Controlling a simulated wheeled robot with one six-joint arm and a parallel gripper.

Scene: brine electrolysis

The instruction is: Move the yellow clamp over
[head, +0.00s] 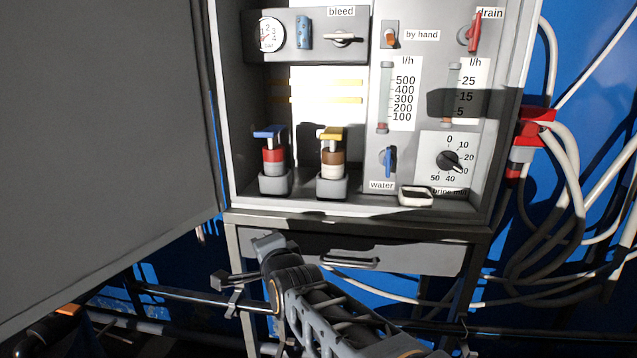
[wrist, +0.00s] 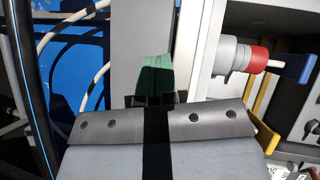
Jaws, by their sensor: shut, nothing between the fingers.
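The yellow clamp (head: 331,134) sits on top of a brown and white plug in a grey holder on the cabinet floor, in the head view. A yellow bar, apparently part of it, shows at the right in the wrist view (wrist: 264,118), partly hidden by my gripper body. My gripper (head: 218,282) is shut and empty, below and left of the clamp, in front of the cabinet's lower left.
A white-rimmed dish (head: 415,196) sits at the cabinet's right front. The open door (head: 100,140) fills the left side. A drawer handle (head: 350,263) projects below the cabinet; hoses hang at right.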

